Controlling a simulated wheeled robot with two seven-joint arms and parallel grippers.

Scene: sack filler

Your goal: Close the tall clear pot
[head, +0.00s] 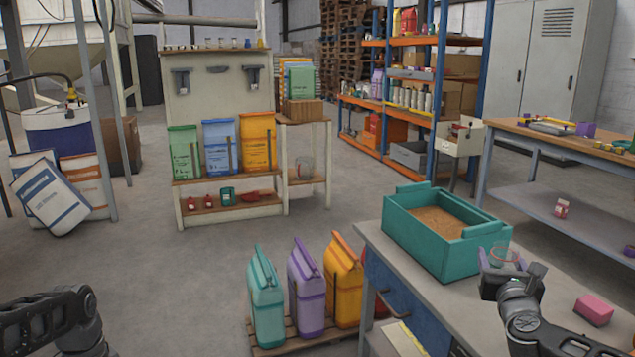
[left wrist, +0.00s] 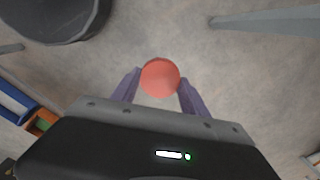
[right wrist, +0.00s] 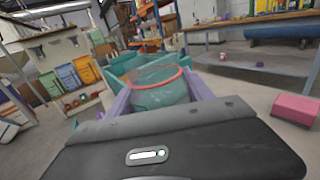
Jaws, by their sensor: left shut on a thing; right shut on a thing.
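A clear pot (right wrist: 160,92) with a red-orange rim is between the purple fingers of my right gripper (right wrist: 158,100), which is shut on it. Its top looks open, and the teal crate shows through its wall. In the head view the pot (head: 503,253) and right gripper (head: 513,277) are just above the workbench's right part. A round red lid (left wrist: 160,77) is between the fingers of my left gripper (left wrist: 159,90), which is shut on it, above bare floor. In the head view only part of my left arm shows, at lower left; the lid is not seen there.
A teal crate (head: 402,234) of brown grain stands on the workbench (head: 455,298), beside the right gripper. A pink block (head: 594,309) lies at its right. Several sacks stand on a pallet (head: 272,347) left of the bench. Open floor lies at left.

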